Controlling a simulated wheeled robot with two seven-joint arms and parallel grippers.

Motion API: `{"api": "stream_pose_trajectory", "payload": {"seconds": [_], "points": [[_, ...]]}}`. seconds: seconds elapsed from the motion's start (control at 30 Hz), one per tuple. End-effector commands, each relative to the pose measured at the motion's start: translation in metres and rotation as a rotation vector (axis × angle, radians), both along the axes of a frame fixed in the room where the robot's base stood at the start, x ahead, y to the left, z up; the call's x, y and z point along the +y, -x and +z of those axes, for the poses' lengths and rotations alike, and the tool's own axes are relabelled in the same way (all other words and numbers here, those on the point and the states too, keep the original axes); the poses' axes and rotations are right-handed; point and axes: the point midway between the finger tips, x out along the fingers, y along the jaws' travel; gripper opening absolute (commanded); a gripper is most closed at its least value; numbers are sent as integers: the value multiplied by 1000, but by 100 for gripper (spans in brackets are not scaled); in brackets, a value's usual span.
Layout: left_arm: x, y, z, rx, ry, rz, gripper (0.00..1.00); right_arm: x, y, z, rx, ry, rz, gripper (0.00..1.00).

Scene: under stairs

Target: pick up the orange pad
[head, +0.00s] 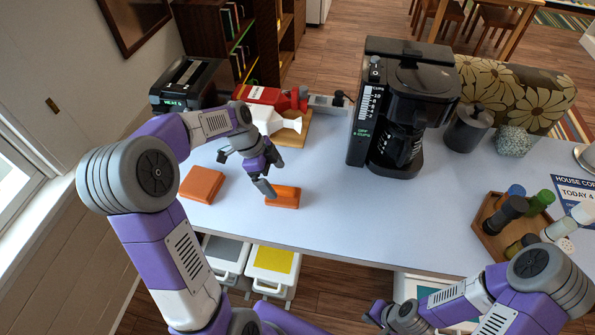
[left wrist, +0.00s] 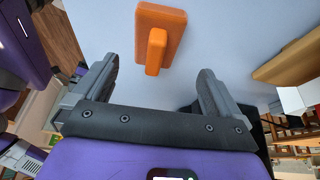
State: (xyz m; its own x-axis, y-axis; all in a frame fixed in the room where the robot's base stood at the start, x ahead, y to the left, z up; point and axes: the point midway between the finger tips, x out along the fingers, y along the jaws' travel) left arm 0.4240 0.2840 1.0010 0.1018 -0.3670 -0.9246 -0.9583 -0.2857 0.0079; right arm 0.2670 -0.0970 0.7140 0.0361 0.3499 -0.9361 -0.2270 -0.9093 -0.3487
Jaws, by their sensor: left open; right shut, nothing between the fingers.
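An orange pad (head: 283,198) lies flat on the pale blue counter, near its front edge. My left gripper (head: 268,188) is just above its left end, pointing down. In the left wrist view the orange pad (left wrist: 172,22) shows a raised bar on its face. It lies beyond the open fingers of my left gripper (left wrist: 150,85), with nothing between them. A second orange block (head: 202,184), flat and wider, lies farther left on the counter. My right gripper (head: 378,312) is low at the bottom, below the counter's front edge, shut and partly hidden.
A wooden board (head: 291,138) with a red-and-white item on it lies behind my left gripper. A black coffee maker (head: 400,105) stands to the right. A wooden tray (head: 490,237) of bottles is at far right. The counter (head: 370,220) is clear between the pad and tray.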

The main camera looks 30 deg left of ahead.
Motion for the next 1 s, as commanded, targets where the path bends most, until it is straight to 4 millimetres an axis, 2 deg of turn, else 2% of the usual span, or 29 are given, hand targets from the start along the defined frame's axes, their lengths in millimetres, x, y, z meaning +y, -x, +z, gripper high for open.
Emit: {"api": "stream_pose_trajectory", "payload": {"seconds": [0.37, 0.6, 0.9, 0.93, 1.0], "points": [[-16, -2, -33, 3, 1, 0, 99, 0, 2, -7, 4, -1, 0, 0], [-31, -3, -63, 2, 1, 0, 99, 0, 1, -14, 3, -1, 0, 0], [-33, -5, -68, 0, -1, 2, 99, 0, 1, -14, 2, 0, 0, 0], [-33, -5, -68, 0, -1, 2, 97, 0, 1, -14, 2, 0, 1, 0], [-33, -4, -68, 0, -1, 2, 87, 0, 1, -14, 2, 0, 1, 0]]}}
